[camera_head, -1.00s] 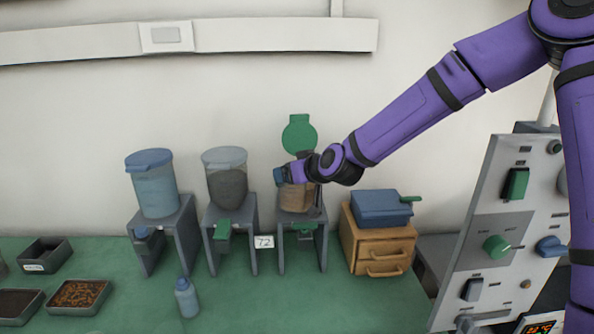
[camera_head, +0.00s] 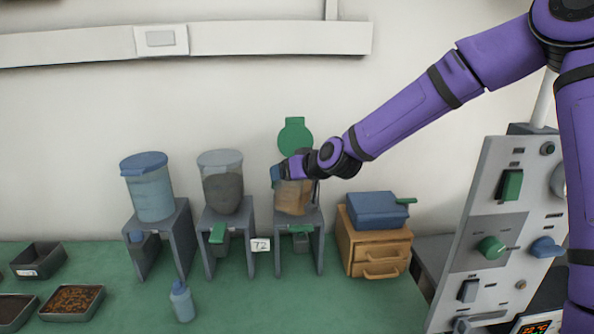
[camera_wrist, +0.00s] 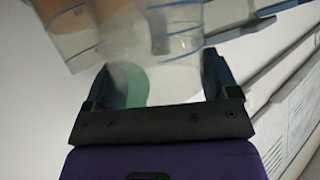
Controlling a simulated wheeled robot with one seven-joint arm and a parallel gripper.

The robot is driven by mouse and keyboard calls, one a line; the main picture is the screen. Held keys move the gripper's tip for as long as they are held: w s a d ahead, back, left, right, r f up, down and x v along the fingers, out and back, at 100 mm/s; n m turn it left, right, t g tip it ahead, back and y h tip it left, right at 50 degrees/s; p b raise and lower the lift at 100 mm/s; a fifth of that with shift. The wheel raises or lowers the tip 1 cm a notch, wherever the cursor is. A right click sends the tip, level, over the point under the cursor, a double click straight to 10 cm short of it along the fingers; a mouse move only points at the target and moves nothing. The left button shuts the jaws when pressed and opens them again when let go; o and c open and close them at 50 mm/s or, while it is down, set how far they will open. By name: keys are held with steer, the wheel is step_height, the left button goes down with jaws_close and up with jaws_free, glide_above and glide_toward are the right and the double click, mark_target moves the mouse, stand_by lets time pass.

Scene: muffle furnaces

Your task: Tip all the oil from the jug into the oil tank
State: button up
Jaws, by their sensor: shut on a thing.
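The right-hand tank (camera_head: 292,200), with tan to amber contents, stands on a grey stand; its round green lid (camera_head: 295,134) is raised. Which tank is for oil is not marked legibly. My gripper (camera_head: 278,177) is at this tank's upper part, in front of its mouth. In the wrist view my gripper (camera_wrist: 155,82) is shut on a clear jug (camera_wrist: 165,72) with blue lines, between its fingers. A green shape, likely the lid, shows through the jug. The jug is mostly hidden in the head view, so its tilt and remaining oil cannot be told.
A blue-lidded tank (camera_head: 151,193) and a dark-filled tank (camera_head: 222,185) stand to the left. A wooden drawer box (camera_head: 377,247) with a blue case (camera_head: 377,209) is right. A small bottle (camera_head: 182,301) and trays (camera_head: 73,316) are in front. A control panel (camera_head: 497,225) stands far right.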

steer(key=shift+w+r+m+g, duration=0.15)
steer(key=shift+r+m+g, duration=0.05)
steer(key=shift+m+g, duration=0.1)
stand_by(0.9)
steer(key=shift+r, duration=0.1)
steer(key=shift+w+d+g+y, duration=0.1)
steer(key=shift+d+g+y, duration=0.05)
steer(key=shift+g+y, duration=0.15)
steer(key=shift+m, duration=0.3)
steer(key=shift+w+d+r+m+g, duration=0.1)
steer(key=shift+w+r+m+g, duration=0.2)
steer(key=shift+g, duration=0.1)
stand_by(0.9)
steer(key=shift+y, duration=0.3)
steer(key=shift+w+d+g, duration=0.1)
steer(key=shift+w+g, duration=0.05)
steer(key=shift+g, duration=0.25)
steer(key=shift+r+m, duration=0.1)
steer(key=shift+m, duration=0.2)
steer(key=shift+w+d+r+m+g+y, duration=0.2)
steer(key=shift+w+d+m+g+y, duration=0.1)
steer(key=shift+w+m+g, duration=0.3)
stand_by(1.4)
